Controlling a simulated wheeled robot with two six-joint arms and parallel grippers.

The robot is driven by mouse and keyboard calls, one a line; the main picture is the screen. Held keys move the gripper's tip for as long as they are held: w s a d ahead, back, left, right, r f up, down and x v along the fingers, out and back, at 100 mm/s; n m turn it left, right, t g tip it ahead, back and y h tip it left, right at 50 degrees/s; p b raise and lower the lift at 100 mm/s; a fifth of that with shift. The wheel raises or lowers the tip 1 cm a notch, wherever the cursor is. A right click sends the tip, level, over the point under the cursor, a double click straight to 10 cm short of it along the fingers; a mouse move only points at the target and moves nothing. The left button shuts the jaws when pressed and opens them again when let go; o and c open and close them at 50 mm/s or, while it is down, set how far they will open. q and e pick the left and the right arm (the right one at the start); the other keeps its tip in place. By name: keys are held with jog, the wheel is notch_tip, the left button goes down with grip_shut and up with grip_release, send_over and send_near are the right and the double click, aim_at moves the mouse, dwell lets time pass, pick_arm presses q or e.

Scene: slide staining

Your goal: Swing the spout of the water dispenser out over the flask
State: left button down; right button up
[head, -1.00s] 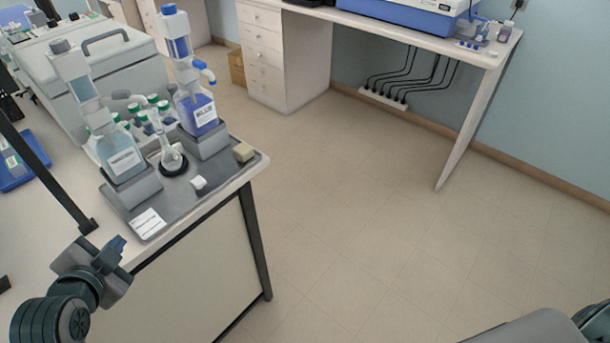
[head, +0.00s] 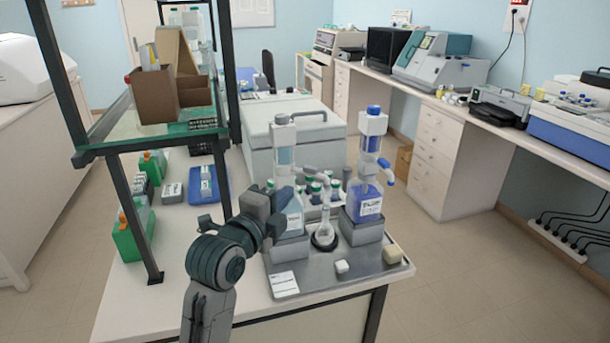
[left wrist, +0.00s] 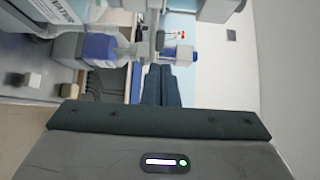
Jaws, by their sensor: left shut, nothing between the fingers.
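The water dispenser (head: 290,215) is a clear bottle with a grey-capped pump, standing on a grey block on the tray (head: 357,258). Its pale curved spout (head: 326,175) reaches right and bends down; in the head view its end lines up with the neck of the small clear flask (head: 324,236). I cannot tell from depth whether it is exactly over it. My left gripper (head: 277,222) is shut and empty, in front of the water bottle and covering part of it. In the left wrist view its fingers (left wrist: 160,85) are together, near the bottle labelled WATER (left wrist: 62,14).
A blue-liquid dispenser (head: 366,203) with a blue spout stands right of the flask. Several green-capped bottles stand behind. A white block (head: 342,267) and a beige block (head: 392,256) lie on the tray. A shelf frame (head: 135,190) rises at left.

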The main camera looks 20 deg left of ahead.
aim_at(309, 172)
pick_arm(q)
jog(key=w, duration=0.2)
jog(key=w+p, duration=0.1)
jog(key=w, duration=0.1)
jog(key=w+d+p, duration=0.1)
jog(key=w, duration=0.1)
jog(key=shift+w+d+r, duration=0.1)
jog(key=shift+w, duration=0.15)
jog(key=shift+w+d, duration=0.15)
jog(key=shift+w, duration=0.65)
